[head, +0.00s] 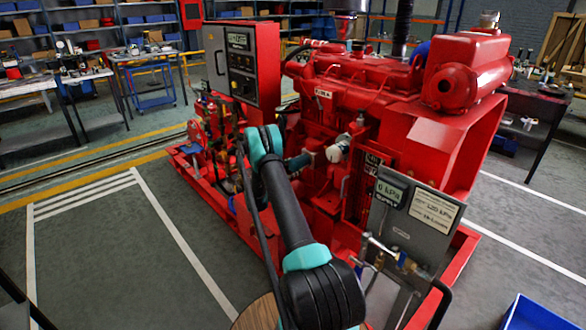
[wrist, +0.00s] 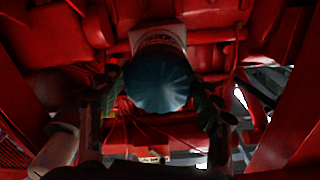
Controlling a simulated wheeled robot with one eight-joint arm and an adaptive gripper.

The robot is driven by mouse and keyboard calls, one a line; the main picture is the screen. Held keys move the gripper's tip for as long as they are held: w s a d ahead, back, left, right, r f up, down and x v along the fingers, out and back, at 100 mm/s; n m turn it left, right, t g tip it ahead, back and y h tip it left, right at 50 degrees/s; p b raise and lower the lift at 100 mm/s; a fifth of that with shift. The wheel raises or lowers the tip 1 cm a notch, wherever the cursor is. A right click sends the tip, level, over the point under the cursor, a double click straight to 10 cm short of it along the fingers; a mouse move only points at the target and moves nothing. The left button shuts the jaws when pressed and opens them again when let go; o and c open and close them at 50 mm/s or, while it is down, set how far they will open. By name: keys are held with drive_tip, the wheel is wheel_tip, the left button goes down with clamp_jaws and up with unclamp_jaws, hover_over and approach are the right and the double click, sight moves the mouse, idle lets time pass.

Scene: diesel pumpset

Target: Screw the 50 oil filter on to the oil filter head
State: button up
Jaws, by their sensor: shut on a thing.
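The oil filter (wrist: 158,82) is a dark teal canister with a fluted rounded end facing the wrist camera. My gripper (wrist: 160,98) is shut on it, with one dark finger on each side. Behind the filter is a pale band with small red markings (wrist: 157,38); I cannot tell whether it is part of the filter or of the oil filter head. The joint between filter and head is hidden, so I cannot tell if they touch. In the head view my gripper (head: 314,157) is at the engine's near side, beside a small white part (head: 338,149).
The red diesel engine (head: 350,80) surrounds the work spot, with pipes and brackets close around my gripper. A grey gauge panel (head: 415,215) stands in front on the right. A control cabinet (head: 242,65) is behind on the left. The floor at left is clear.

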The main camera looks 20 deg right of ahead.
drive_tip(key=m, duration=0.5)
drive_tip(key=o, duration=1.4)
drive_tip(key=n, duration=1.2)
drive_tip(key=shift+n, duration=0.3)
drive_tip(key=n, duration=0.6)
drive_tip(key=shift+n, duration=2.6)
